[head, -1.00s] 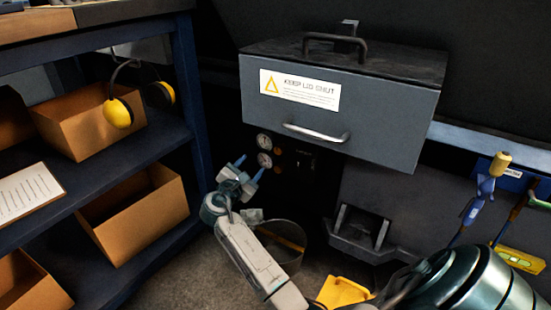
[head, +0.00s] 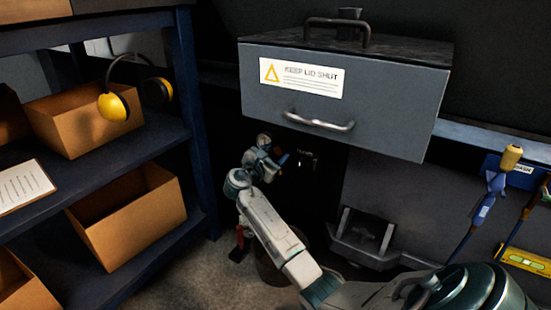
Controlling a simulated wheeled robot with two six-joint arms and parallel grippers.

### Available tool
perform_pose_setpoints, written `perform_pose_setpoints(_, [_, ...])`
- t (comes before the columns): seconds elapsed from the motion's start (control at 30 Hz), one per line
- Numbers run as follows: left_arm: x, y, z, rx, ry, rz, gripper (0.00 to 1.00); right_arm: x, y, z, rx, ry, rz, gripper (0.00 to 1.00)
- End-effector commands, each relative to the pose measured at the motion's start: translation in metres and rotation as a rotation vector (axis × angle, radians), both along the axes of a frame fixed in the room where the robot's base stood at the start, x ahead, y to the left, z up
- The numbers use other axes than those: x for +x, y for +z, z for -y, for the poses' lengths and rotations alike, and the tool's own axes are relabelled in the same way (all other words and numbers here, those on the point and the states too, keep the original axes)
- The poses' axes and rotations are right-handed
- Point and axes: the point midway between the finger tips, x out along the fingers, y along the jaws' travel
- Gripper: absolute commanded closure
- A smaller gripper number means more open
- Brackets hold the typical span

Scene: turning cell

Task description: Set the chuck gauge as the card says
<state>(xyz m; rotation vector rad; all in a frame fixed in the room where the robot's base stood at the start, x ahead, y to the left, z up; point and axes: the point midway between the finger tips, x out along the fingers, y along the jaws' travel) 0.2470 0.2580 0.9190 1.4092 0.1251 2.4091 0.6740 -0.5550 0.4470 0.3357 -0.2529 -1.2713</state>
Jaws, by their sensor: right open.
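My right gripper (head: 273,150) is open, in front of the dark panel under the grey lidded box. The two round dials seen there earlier are now hidden behind my gripper and wrist, so I cannot read them or tell which is the chuck gauge. A small orange-brown knob (head: 283,159) shows beside the fingers; I cannot tell whether they touch it. A white printed sheet (head: 26,185) lies on the shelf at the left; its text is too small to read, and I cannot tell if it is the card. My left gripper is not in view.
The grey box (head: 350,95) with a "KEEP LID SHUT" label and handle (head: 318,122) juts out above my gripper. Blue shelving (head: 195,130) with cardboard boxes (head: 130,225) and yellow earmuffs (head: 113,106) stands left. A bucket (head: 268,268) sits below my arm.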

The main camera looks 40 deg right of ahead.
Motion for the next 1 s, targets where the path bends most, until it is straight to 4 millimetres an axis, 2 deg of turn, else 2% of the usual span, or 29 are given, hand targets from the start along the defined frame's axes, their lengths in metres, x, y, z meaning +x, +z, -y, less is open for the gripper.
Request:
perform_pose_setpoints(0.33, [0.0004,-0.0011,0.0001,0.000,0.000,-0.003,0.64,0.0010,0.0001,0.0036,0.001,0.000,0.000,0.52])
perform_pose_setpoints(0.5, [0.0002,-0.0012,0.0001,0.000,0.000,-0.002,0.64,0.0009,0.0000,0.0035,0.001,0.000,0.000,0.85])
perform_pose_setpoints(0.57, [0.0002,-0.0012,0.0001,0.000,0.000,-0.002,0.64,0.0009,-0.0001,0.0034,0.001,0.000,0.000,0.95])
perform_pose_setpoints(1.0, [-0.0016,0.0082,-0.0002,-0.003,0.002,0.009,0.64,0.0004,0.0015,0.0033,0.027,-0.001,0.088,0.95])
